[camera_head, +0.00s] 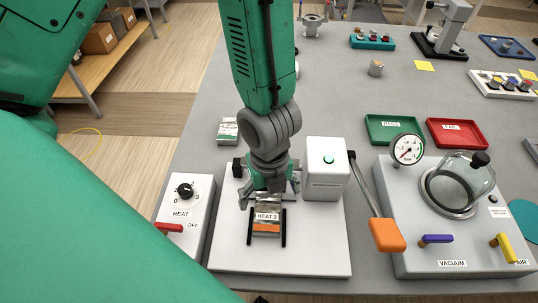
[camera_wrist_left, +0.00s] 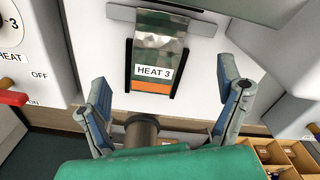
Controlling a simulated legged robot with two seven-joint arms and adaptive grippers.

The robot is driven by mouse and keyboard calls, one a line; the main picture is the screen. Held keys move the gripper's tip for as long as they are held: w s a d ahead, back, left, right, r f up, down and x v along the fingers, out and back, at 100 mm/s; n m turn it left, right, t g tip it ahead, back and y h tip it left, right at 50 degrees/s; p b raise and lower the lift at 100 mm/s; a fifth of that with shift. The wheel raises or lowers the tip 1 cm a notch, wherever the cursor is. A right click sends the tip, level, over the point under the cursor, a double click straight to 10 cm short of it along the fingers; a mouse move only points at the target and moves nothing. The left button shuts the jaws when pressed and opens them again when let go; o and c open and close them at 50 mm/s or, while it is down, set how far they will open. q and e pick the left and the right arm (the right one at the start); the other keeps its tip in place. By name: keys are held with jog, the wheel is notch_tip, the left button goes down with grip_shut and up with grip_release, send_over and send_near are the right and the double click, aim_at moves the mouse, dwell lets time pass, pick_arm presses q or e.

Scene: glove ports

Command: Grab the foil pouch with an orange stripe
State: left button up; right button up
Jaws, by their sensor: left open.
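The foil pouch (camera_head: 267,227) is silvery with a white "HEAT 3" label and an orange stripe at its near end. It lies between two dark rails on the white sealer base (camera_head: 318,245). Its far end is partly hidden under my left gripper (camera_head: 268,195) in the head view. In the left wrist view the pouch (camera_wrist_left: 152,87) shows between and beyond the two spread fingers. My left gripper is open and empty, and neither finger appears to touch the pouch. My right gripper is not in view.
A white block with a green button (camera_head: 326,170) stands right of the gripper, beside an orange-handled lever (camera_head: 387,234). A HEAT knob box (camera_head: 187,205) is at left. The vacuum unit (camera_head: 450,235) is at right. Green (camera_head: 392,128) and red (camera_head: 457,133) trays lie behind.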

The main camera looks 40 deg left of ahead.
aim_at(267, 209)
pick_arm(q)
jog(key=shift+s+a+f, duration=0.1)
jog(key=shift+a+f, duration=0.05)
jog(key=shift+f, duration=0.15)
jog(key=f, duration=0.1)
jog(key=f+b, duration=0.2)
jog(key=f, duration=0.1)
jog(key=shift+s+d+f, duration=0.1)
jog(key=shift+s+d, duration=0.15)
jog(key=shift+s, duration=0.05)
jog(key=shift+w+d+f, duration=0.15)
jog(key=shift+d+f, duration=0.05)
jog(key=shift+a+r, duration=0.1)
jog(key=shift+c, duration=1.3)
jog(key=shift+a, duration=0.15)
jog(key=c, duration=0.6)
jog(key=shift+a, duration=0.15)
jog(key=c, duration=0.5)
